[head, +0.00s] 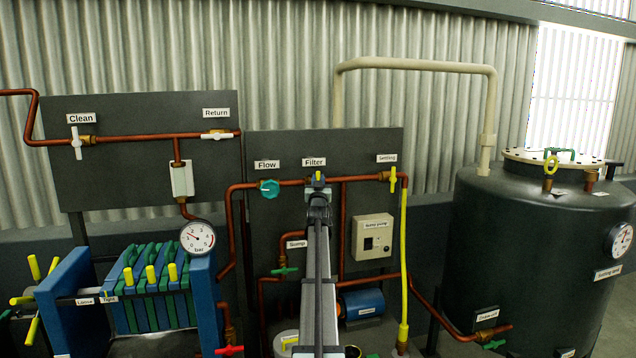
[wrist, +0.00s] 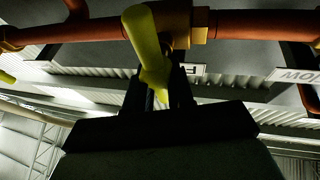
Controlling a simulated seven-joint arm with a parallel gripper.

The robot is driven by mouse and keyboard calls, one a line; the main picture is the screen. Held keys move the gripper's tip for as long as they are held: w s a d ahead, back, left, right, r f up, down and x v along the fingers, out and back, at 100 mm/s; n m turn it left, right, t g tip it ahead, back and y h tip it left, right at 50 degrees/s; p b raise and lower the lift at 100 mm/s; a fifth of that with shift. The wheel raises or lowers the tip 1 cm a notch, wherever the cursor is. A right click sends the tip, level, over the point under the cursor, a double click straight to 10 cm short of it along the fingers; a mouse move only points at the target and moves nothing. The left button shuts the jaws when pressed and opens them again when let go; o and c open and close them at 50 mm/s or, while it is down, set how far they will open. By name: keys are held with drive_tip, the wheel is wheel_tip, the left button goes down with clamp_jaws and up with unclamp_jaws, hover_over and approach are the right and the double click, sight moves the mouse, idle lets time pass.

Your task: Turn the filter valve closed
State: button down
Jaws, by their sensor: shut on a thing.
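The filter valve's yellow handle (head: 318,175) shows just above my gripper (head: 318,188) in the head view, under the Filter label (head: 314,162). It stands upright there, across the horizontal copper pipe (head: 292,183). In the wrist view the handle (wrist: 146,38) runs across the pipe (wrist: 265,23), in front of the brass valve body (wrist: 196,26). The two dark fingers of my gripper (wrist: 160,88) are shut on the handle's lower part in that view. My gripper hides most of the valve body in the head view.
The teal Flow valve (head: 269,188) is close on the left. The Settling valve (head: 393,180) and a yellow hose (head: 404,260) are to the right. A pressure gauge (head: 197,238) and a dark tank (head: 530,240) stand farther out.

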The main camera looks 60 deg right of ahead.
drive_tip(key=c, duration=1.1)
unclamp_jaws()
drive_tip(key=v, duration=1.4)
drive_tip(key=shift+w, duration=0.1)
